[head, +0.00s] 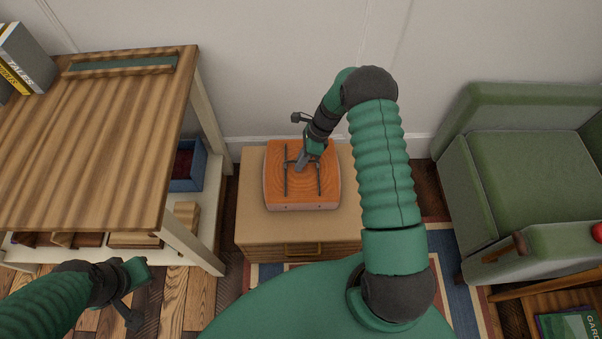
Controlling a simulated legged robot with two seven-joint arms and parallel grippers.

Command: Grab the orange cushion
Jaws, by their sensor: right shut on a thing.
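The orange cushion (301,192) is a squarish block with ring-like lines on top. It lies on a low wooden cabinet (252,222) against the wall. My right gripper (302,180) reaches down over the cushion, and its two long dark fingers lie across the cushion's top, one on each side of the middle. It is shut on the cushion; the exact contact is hard to see from above. My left gripper (128,292) is at the lower left, away from the cushion, and its fingers do not show clearly.
A striped wooden table (90,140) with books (25,60) stands on the left, with a blue bin (190,168) on its lower shelf. A green armchair (520,165) stands on the right. A small table with a book (568,325) is at lower right. A patterned rug (440,240) lies in front.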

